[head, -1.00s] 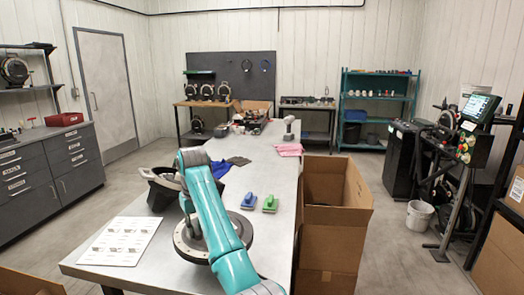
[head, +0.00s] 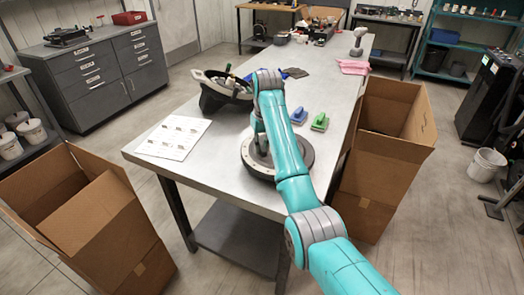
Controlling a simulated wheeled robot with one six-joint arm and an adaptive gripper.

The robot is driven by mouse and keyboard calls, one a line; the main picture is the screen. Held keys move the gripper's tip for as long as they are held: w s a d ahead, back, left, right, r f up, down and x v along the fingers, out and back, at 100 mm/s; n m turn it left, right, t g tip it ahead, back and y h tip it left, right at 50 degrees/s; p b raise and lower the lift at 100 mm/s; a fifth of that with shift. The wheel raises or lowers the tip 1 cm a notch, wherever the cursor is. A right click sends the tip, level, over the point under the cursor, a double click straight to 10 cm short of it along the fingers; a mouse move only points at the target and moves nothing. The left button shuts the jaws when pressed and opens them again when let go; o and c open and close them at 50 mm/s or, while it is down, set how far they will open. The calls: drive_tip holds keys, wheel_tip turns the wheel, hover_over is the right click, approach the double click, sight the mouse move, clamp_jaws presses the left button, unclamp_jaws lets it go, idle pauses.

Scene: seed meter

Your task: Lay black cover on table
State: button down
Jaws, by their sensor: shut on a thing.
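A round, dark disc-shaped part with a pale metal flange, which looks like the black cover (head: 307,158), is at the near part of the metal table (head: 208,160). My gripper (head: 261,148) points down at its flange and is shut on it; my arm hides much of the jaws and the part's middle. I cannot tell whether its underside touches the table.
Blue (head: 298,115) and green (head: 320,122) handled blocks lie to the right. Open cardboard boxes stand at the left (head: 110,225) and right (head: 385,155).

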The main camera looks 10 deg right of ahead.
wheel_tip(320, 180, down, 4)
drive_tip(key=shift+r, duration=0.25)
drive_tip(key=c, duration=1.1)
unclamp_jaws()
